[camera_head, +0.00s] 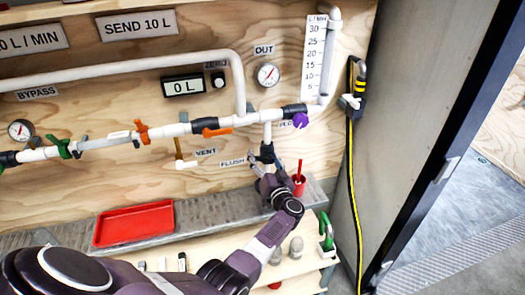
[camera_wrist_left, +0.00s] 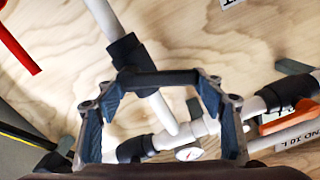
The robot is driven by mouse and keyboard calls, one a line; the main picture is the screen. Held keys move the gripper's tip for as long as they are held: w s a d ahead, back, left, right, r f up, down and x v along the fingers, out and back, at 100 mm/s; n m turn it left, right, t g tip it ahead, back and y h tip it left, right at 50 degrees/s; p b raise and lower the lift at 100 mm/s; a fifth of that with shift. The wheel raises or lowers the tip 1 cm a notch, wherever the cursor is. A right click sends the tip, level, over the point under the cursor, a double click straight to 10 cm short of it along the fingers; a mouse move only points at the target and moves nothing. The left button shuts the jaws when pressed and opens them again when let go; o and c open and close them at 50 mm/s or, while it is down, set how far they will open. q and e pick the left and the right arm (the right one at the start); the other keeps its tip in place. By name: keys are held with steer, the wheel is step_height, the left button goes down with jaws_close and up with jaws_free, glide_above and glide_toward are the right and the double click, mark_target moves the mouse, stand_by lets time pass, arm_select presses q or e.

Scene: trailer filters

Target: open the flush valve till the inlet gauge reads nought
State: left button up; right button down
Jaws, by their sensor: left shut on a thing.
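The flush valve (camera_head: 266,152) is a dark fitting on the white pipe beside the FLUSH label (camera_head: 232,162). My left gripper (camera_head: 262,168) is at it from below. The OUT gauge (camera_head: 268,75) is at upper right. My right gripper is not in view.
A purple knob (camera_head: 300,120) and an orange lever (camera_head: 217,132) are above. A yellow-black cable (camera_head: 352,190) hangs at right. The display (camera_head: 184,86) reads 0 L.

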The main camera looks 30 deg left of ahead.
mark_target(269, 147)
arm_select(q)
steer(key=shift+w+d+r+m+p, duration=0.2)
steer(key=shift+r+m+p, duration=0.2)
steer(key=shift+m+p, duration=0.5)
steer(key=m, duration=0.1)
steer(key=m+p, duration=0.1)
steer(key=shift+w+d+r+m, duration=0.15)
steer(key=shift+w+d+m, duration=0.1)
steer(key=shift+m, duration=0.15)
steer(key=m, duration=0.2)
steer(key=shift+w+d+m+p, duration=0.25)
steer(key=shift+w+m+p, duration=0.05)
steer(key=shift+p, duration=0.1)
steer(key=shift+w+d+r+m, duration=0.1)
steer(key=shift+w+d+m, duration=0.1)
steer(key=shift+m, duration=0.75)
steer(key=shift+w+d+m, duration=0.15)
steer(key=shift+w+m, duration=0.05)
steer(key=shift+m, duration=0.75)
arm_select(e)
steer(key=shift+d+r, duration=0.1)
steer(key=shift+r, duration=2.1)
arm_select(q)
steer(key=o, duration=1.7)
steer(key=shift+w, duration=0.1)
